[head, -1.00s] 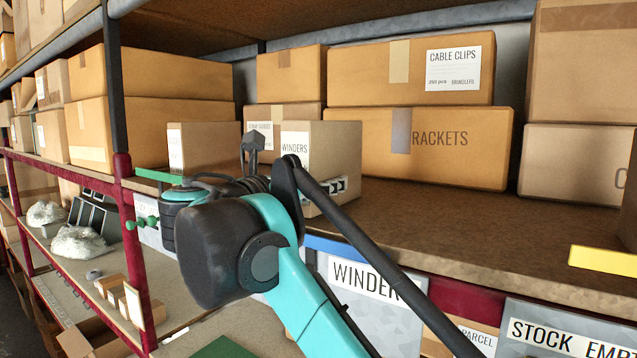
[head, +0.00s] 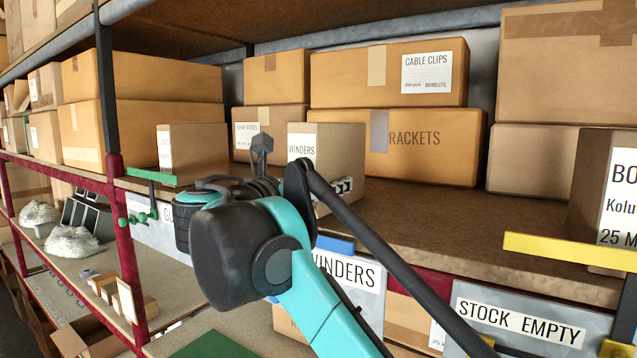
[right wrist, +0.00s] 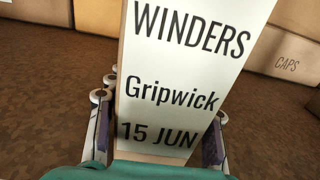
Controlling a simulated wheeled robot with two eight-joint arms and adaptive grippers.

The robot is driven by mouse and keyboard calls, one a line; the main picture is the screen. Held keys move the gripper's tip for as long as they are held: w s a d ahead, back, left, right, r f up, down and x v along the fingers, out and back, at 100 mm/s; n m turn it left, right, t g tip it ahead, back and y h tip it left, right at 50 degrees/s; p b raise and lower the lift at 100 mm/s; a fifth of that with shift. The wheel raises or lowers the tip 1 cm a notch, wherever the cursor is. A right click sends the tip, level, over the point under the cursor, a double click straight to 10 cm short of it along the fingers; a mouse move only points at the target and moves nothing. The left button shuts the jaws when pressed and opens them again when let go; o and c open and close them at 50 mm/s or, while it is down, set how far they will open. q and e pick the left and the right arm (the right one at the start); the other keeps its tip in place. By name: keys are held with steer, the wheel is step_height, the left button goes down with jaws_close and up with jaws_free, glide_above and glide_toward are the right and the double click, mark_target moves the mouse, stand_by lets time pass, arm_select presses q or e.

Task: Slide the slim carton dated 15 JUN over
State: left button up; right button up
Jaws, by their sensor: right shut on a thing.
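The slim carton (head: 342,150) stands upright on the brown shelf (head: 430,215), its WINDERS label facing out at left. The right wrist view shows the same carton (right wrist: 165,75) close up, reading WINDERS, Gripwick, 15 JUN. My right gripper (right wrist: 160,140) is shut on its lower part, one finger on each side. In the head view my black and teal right arm hides the carton's lower front and most of the gripper. My left gripper is not in view.
A smaller carton (head: 195,148) stands to the left, with a gap between. Behind are the BRACKETS box (head: 430,150) and the CABLE CLIPS box (head: 340,80). Bare shelf lies to the right, up to a labelled box (head: 590,190). Green (head: 150,176), blue (head: 334,244) and yellow (head: 560,252) strips mark the edge.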

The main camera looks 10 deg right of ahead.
steer(key=o, duration=1.6)
steer(key=shift+w+f, duration=0.1)
steer(key=shift+w, duration=0.1)
steer(key=v, duration=1.2)
